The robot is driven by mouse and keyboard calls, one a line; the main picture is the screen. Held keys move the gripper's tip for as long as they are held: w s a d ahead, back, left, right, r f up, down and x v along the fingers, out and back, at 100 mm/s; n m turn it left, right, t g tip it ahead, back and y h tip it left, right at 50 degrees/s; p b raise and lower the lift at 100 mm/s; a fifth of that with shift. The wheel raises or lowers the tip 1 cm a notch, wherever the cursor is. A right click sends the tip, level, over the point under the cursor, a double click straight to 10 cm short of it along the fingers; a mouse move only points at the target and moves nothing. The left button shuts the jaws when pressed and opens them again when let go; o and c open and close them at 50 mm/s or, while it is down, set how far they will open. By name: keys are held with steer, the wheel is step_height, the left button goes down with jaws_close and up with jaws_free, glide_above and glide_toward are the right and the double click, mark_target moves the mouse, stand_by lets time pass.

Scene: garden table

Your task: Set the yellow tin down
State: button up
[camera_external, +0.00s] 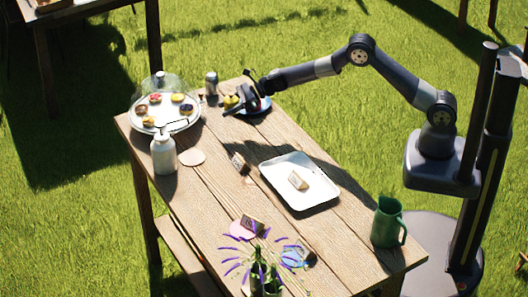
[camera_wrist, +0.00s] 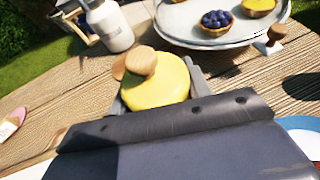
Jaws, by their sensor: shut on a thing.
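The yellow tin (camera_wrist: 160,88), with a round wooden knob on its lid, sits between the fingers of my gripper (camera_wrist: 158,95) in the wrist view. My gripper is shut on it, and the tin looks upright. Dark parts of my gripper hide its lower side. In the external view my gripper (camera_external: 238,98) is over the far end of the wooden table (camera_external: 215,190), with a small bit of the yellow tin (camera_external: 229,102) showing beside it. I cannot tell whether the tin's base touches the table.
A blue plate (camera_external: 263,106) lies right beside my gripper. A metal shaker (camera_external: 211,84) and a domed cake stand (camera_external: 187,122) stand to the left. A white bottle (camera_external: 163,155), a tray (camera_external: 285,171) and a green jug (camera_external: 386,224) stand nearer. Bare wood lies between gripper and tray.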

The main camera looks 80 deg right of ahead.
mark_target(230, 134)
step_height(230, 134, down, 10)
steer(key=shift+r, duration=0.25)
steer(key=shift+f, duration=0.2)
steer(key=o, duration=1)
steer(key=shift+r, duration=0.1)
steer(key=shift+r, duration=0.15)
steer(key=shift+s+d, duration=0.15)
steer(key=b+v, duration=0.2)
steer(key=v, duration=0.9)
steer(key=shift+s+d+r, duration=0.1)
steer(key=shift+s+r, duration=0.1)
steer(key=shift+w, duration=0.15)
